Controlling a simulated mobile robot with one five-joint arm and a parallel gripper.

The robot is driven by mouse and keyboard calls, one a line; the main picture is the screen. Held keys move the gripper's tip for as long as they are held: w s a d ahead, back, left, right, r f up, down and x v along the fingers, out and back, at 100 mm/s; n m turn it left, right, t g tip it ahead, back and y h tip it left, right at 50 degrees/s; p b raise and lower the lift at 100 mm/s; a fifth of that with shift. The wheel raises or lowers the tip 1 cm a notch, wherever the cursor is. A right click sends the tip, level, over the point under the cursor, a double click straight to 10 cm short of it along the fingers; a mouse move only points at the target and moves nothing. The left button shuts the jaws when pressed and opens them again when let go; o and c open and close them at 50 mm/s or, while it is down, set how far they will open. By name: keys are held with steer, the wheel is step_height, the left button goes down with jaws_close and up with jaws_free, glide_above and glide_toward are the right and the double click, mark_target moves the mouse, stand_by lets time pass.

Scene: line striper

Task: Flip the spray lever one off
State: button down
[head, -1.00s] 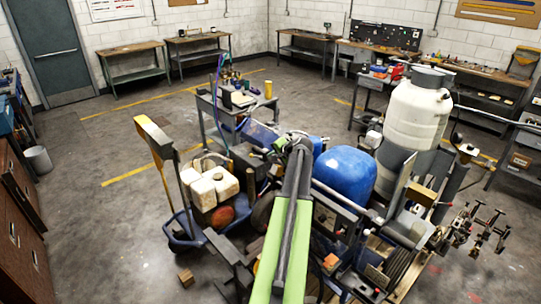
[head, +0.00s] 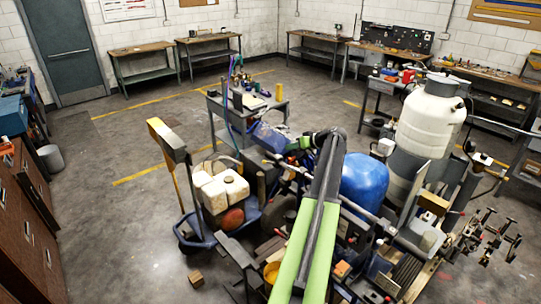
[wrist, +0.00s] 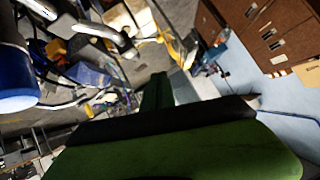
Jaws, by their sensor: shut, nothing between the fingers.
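The line striper fills the lower right of the head view, with a white tank (head: 430,122) and a blue dome (head: 365,178). A cluster of metal fittings (head: 490,236) juts out at its right side. I cannot single out spray lever one or tell its position. My green arm reaches forward over the machine's left part. My gripper (head: 318,137), at the arm's far dark end, is shut and empty, and its fingertips are hard to make out. The wrist view shows part of the blue dome (wrist: 15,75) at the left edge and my green arm link across the bottom.
A cart with white jugs (head: 220,190) and an upright post stands left of the machine. A small table (head: 215,105) with bottles stands behind it. Brown cabinets (head: 30,235) line the left side. Open floor lies between the cabinets and the cart.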

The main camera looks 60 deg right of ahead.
steer(key=s+a+f+b+x, duration=0.1)
steer(key=f+b+x, duration=0.1)
steer(key=b+x, duration=0.7)
steer(key=a+x, duration=0.1)
steer(key=x, duration=0.3)
steer(key=shift+w+f, duration=0.15)
steer(key=shift+w, duration=0.2)
